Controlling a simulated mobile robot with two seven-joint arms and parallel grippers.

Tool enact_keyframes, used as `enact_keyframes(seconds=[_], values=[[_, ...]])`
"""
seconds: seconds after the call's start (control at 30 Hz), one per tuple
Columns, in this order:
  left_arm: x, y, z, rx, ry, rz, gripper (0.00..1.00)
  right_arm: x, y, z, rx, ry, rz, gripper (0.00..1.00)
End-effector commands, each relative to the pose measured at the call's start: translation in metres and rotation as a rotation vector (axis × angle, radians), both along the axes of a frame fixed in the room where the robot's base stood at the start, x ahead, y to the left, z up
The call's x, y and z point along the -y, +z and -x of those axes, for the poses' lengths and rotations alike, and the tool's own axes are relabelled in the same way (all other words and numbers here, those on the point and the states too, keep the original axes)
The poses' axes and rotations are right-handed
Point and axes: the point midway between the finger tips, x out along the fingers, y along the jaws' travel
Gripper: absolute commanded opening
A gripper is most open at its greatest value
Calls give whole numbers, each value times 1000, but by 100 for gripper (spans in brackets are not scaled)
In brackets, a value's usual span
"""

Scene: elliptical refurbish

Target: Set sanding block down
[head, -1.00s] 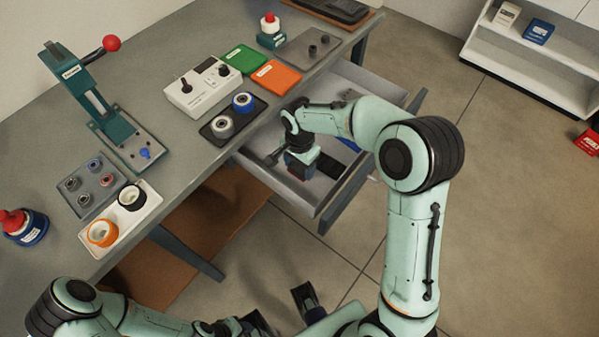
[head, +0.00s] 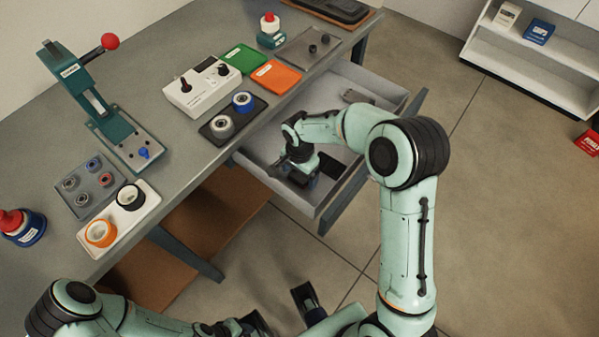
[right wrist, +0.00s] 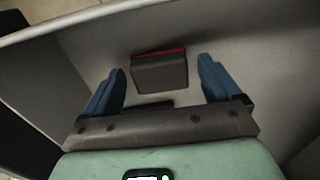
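The sanding block, a dark grey block with a red edge, lies on the drawer floor in the right wrist view (right wrist: 160,74). My right gripper (right wrist: 164,88) is open, with one blue finger on each side of the block and a visible gap to both. In the head view my right gripper (head: 302,180) reaches down into the open drawer (head: 352,202); the gripper and wrist hide most of what is beneath. My left gripper (head: 308,303) is low in the head view, away from the bench, its opening unclear.
The workbench (head: 185,150) above holds a grey-white box (head: 203,88), a green pad (head: 243,58), an orange pad (head: 276,77) and a press (head: 105,110).

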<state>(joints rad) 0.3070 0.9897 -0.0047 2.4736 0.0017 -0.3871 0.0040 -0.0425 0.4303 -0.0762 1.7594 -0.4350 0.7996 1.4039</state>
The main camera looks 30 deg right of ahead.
Motion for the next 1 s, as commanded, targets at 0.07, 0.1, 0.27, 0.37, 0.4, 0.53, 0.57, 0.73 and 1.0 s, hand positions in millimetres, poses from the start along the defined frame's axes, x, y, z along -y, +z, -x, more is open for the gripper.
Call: enact_keyframes(seconds=[0.07, 0.1, 0.27, 0.37, 0.4, 0.53, 0.57, 0.73, 1.0], values=[[0, 0, 0, 0, 0, 0, 43, 0, 0, 0, 0, 0, 0, 90], [0, 1, 0, 0, 0, 0, 43, 0, 1, 0, 0, 0, 0, 90], [0, 4, 0, -2, -1, 1, 43, 0, 14, -1, 4, 0, 0, 90], [0, 6, -1, -1, 0, 0, 43, 0, 32, -1, 5, -2, 0, 90], [0, 6, -1, -1, 0, 0, 43, 0, 41, -1, 6, -1, 0, 90], [0, 10, -2, 0, -1, 0, 43, 0, 71, -1, 6, -1, 0, 90], [0, 10, -2, 0, -1, 0, 43, 0, 77, -1, 5, -1, 0, 90], [0, 14, -3, 2, 0, 1, 43, 0, 107, -1, 4, 0, -1, 90], [0, 15, -3, 2, 0, 0, 43, 0, 124, 0, 0, 0, 0, 90]])
